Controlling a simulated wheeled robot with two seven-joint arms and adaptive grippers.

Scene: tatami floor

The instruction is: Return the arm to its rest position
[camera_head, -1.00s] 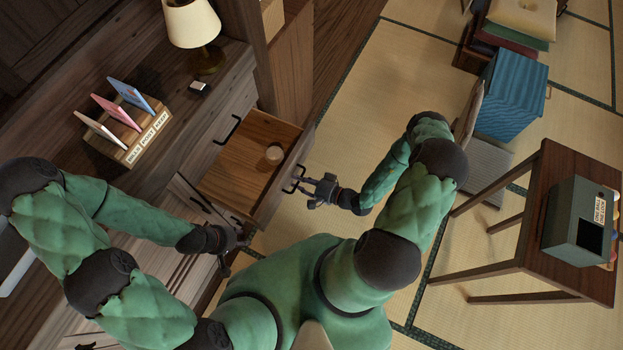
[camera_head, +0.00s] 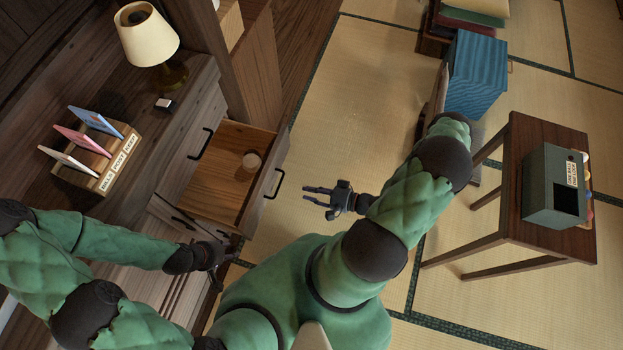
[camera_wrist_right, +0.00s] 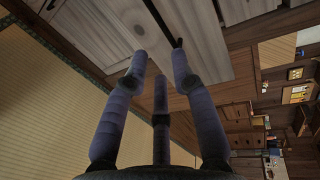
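My right gripper (camera_head: 322,194) is over the tatami, to the right of the open drawer (camera_head: 215,211) and apart from its handle (camera_head: 275,184). Its fingers are spread and empty, and they also show spread in the right wrist view (camera_wrist_right: 158,75). My left gripper (camera_head: 221,262) is low beside the cabinet front, below the drawer. It is dark and small, and its fingers are hard to make out.
A wooden table (camera_head: 525,140) with a grey-green box (camera_head: 545,180) stands at the right. A lamp (camera_head: 147,35) and a letter rack (camera_head: 118,165) are on the cabinet. A blue cloth-covered block (camera_head: 475,75) is at the back. Tatami (camera_head: 345,110) is clear between.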

